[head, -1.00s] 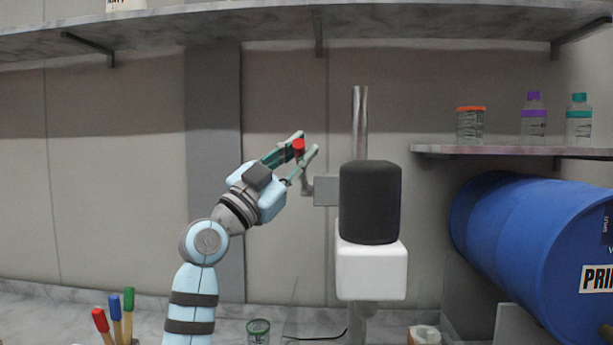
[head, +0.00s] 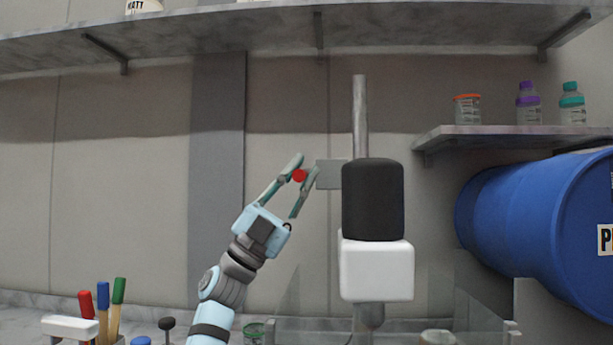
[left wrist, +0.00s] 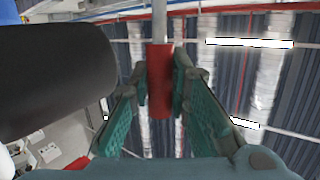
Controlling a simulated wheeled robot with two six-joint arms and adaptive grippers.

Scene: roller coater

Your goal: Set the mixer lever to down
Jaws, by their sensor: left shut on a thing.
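The mixer has a black motor body (head: 373,200) over a white block (head: 376,268), on a steel post (head: 360,115). A grey bracket (head: 329,174) sticks out from its left side. The lever's red grip (head: 299,176) is left of the bracket and about level with it. My left gripper (head: 305,167) is shut on the red grip. In the left wrist view, the red grip (left wrist: 160,90) sits between the green fingers, with the black body (left wrist: 50,75) at left. The lever's arm is mostly hidden in the head view. My right gripper is not in view.
A blue drum (head: 545,205) lies at right under a small shelf (head: 500,136) with bottles and a jar. A long shelf (head: 220,38) crosses the top. Coloured-handled tools (head: 103,305) stand at lower left. Clear panels surround the mixer's lower part. The wall left of my arm is clear.

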